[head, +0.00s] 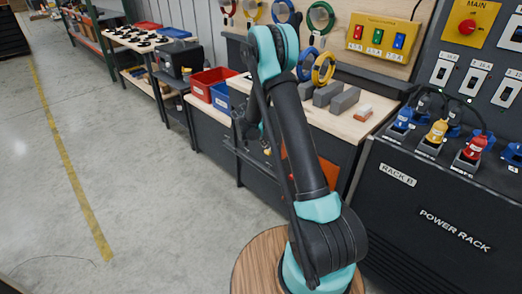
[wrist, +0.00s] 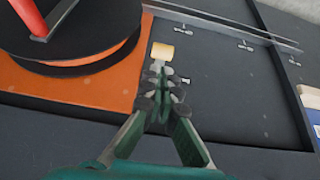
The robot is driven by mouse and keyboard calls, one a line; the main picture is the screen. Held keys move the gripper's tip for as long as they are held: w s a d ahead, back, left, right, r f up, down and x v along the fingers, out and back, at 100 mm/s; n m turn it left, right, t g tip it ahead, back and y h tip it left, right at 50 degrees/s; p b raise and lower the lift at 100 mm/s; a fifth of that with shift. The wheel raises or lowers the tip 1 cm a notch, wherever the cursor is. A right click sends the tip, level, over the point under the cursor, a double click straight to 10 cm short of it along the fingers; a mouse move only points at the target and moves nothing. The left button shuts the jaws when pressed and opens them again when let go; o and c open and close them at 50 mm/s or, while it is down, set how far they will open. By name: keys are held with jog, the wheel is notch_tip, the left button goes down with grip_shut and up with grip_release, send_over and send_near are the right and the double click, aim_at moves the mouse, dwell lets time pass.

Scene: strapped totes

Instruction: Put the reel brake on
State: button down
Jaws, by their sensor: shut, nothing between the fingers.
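In the wrist view, a black reel drum (wrist: 85,50) sits on an orange base (wrist: 40,85) at the upper left, with a red bar (wrist: 30,15) on top. A tan, barrel-shaped knob (wrist: 162,51), possibly the reel brake's handle, is at the right edge of the orange base. My gripper (wrist: 157,72) is shut and empty, its fingertips just short of the knob; whether they touch it I cannot tell. In the head view my gripper (head: 243,132) is beside the bench, and my arm hides most of the orange base (head: 327,172).
A black power rack (head: 440,215) with coloured plugs is at the right. The floor at left is clear.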

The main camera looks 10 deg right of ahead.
jog(key=s+a+r, duration=0.4)
jog(key=a+r, duration=0.1)
jog(key=shift+a+r, duration=0.25)
jog(key=shift+r, duration=0.05)
jog(key=s+d+r+n+y, duration=0.1)
jog(key=s+d+r+n, duration=0.2)
jog(key=s+r, duration=0.35)
jog(key=s+d+r+n+y, duration=0.1)
jog(key=s+d+r+n, duration=0.2)
jog(key=s, duration=0.7)
jog(key=s+d+n+y, duration=0.2)
jog(key=s+n, duration=0.2)
jog(key=s, duration=1.6)
jog(key=shift+f+n+t+y, duration=0.3)
jog(key=shift+f+n+y, duration=0.05)
jog(key=shift+n+y, duration=0.05)
